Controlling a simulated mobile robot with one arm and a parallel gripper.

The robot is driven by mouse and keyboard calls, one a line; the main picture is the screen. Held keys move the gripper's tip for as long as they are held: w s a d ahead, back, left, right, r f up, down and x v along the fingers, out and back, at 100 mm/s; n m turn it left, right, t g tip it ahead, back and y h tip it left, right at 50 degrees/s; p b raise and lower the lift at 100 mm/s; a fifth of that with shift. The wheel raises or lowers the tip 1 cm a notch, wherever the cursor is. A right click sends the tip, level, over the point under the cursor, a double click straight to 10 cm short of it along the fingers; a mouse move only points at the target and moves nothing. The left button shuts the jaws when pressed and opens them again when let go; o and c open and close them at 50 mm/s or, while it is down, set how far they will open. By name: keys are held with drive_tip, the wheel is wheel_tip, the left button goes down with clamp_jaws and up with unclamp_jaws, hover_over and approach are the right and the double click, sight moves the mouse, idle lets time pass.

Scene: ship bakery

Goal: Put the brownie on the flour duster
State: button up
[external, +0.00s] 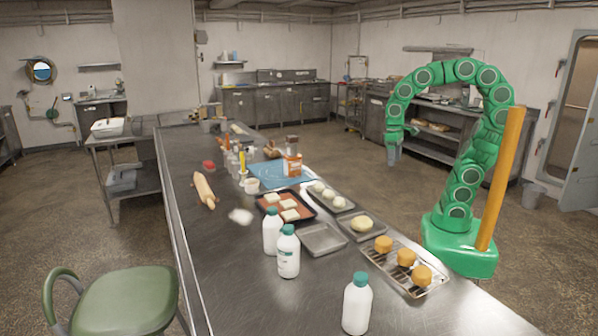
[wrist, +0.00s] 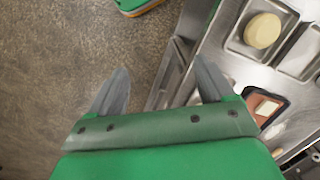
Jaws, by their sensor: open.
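I cannot make out for certain which thing is the brownie or which is the flour duster. A small brown item (external: 272,151) lies near the far end of the blue mat, too small to name. Several small containers and tools (external: 234,160) stand beside the mat, one with a yellow upright part. My gripper (external: 395,153) hangs over the floor beyond the table's right side, away from everything on the table. In the wrist view its two fingers (wrist: 160,88) are spread, with nothing between them but the floor and the table edge beyond.
The steel table (external: 215,270) carries a rolling pin (external: 204,190), white bottles (external: 357,304), a tray of pale squares (external: 268,203), a dough tray (external: 346,232), an empty tray (external: 322,239) and a rack of orange-brown cakes (external: 380,264). A green chair (external: 125,300) stands at left.

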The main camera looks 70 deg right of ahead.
drive_tip(key=s+d+f+n, duration=0.1)
drive_tip(key=s+f+n, duration=0.2)
drive_tip(key=s+f, duration=0.3)
drive_tip(key=s, duration=0.4)
drive_tip(key=shift+s+d+g+h, duration=0.3)
drive_tip(key=shift+s+d+h, duration=0.05)
drive_tip(key=shift+s+h, duration=0.05)
